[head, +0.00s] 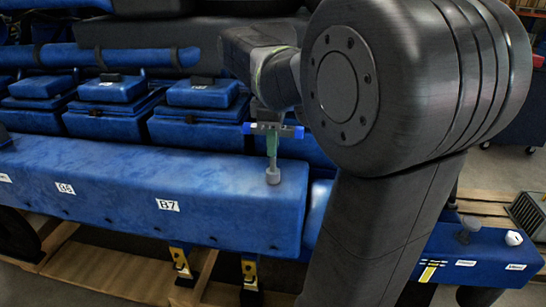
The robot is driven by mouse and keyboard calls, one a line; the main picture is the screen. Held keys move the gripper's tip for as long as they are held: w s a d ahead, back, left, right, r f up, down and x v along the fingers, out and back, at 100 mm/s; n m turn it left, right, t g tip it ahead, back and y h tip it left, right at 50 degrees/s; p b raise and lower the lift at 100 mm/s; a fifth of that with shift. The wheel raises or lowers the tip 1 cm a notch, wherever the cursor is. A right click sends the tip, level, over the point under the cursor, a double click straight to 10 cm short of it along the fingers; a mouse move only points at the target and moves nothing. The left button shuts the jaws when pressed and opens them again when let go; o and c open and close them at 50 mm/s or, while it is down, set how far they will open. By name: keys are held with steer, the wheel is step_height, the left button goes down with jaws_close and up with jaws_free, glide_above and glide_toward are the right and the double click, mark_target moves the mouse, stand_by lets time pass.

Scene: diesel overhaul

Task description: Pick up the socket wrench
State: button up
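My gripper (271,151) hangs at the end of my arm, pointing down, in the middle of the head view. It has a crossbar with blue ends, and its green fingers are close together. Below the fingers is a grey tool with a thick round lower end (273,175), which looks like the socket wrench. The fingers appear shut on its upper part. It hangs upright in front of the long blue engine housing's (110,182) right end. I cannot tell from this view whether its lower end touches the housing. The exact grip is small in the picture.
At the lower right is a blue labelled tray (480,275) with a grey knobbed part (468,229) and a white item (513,238). My arm hides much of the right.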

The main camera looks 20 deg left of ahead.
jaws_close()
step_height(320, 180, up, 10)
steer(key=shift+r, duration=0.1)
stand_by(0.5)
steer(key=shift+c, duration=1.6)
jaws_free()
jaws_close()
